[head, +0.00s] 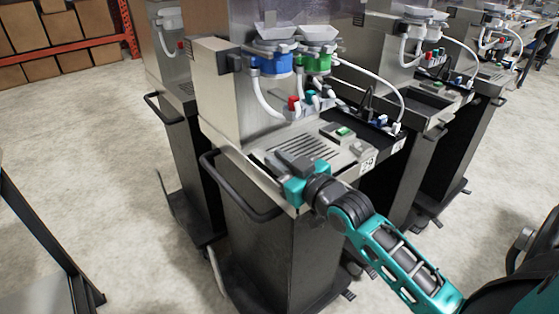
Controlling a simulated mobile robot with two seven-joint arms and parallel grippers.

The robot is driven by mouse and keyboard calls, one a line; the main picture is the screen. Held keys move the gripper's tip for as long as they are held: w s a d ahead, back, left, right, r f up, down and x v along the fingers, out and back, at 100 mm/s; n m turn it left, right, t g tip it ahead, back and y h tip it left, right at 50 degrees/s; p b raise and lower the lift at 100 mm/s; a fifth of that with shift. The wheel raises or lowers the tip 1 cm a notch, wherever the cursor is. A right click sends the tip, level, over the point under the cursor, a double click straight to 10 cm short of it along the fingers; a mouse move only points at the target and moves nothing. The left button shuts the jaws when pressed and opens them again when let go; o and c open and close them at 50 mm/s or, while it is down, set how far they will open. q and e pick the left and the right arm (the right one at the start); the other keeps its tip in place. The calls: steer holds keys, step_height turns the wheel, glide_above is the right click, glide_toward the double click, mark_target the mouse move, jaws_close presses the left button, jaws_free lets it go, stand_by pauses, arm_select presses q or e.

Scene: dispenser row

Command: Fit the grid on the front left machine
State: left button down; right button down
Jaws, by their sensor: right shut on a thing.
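The front left machine (222,85) stands in the middle of the head view. It is a grey metal cabinet with a blue and a green valve head on top. The slotted grid (312,147) lies at the left of its top deck, close to flat. I cannot tell whether it is fully seated. My right gripper (294,162) reaches in from the lower right to the deck's front edge and is shut on the near side of the grid. The fingers hide part of the grid's front edge. My left gripper is not in view.
A dark bar handle (240,200) sticks out at the machine's left front. A green switch (344,132) and white hoses sit beside the grid. More machines (410,80) stand behind to the right. The floor at left (80,130) is clear.

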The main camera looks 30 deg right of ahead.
steer(key=shift+f, duration=0.55)
steer(key=c, duration=1)
jaws_free()
steer(key=s+d, duration=0.1)
steer(key=s, duration=1.1)
steer(key=shift+s+r, duration=0.35)
steer(key=shift+s, duration=0.05)
steer(key=s+a+f+g, duration=0.2)
steer(key=a+f, duration=0.4)
steer(key=f, duration=0.5)
steer(key=s+a+f+g, duration=0.2)
steer(key=a+f+g, duration=0.2)
steer(key=a+f, duration=0.3)
step_height(320, 180, down, 5)
steer(key=shift+s+a+r+g+y, duration=0.1)
steer(key=shift+s+a+g+y, duration=0.1)
steer(key=shift+s+g+y, duration=0.15)
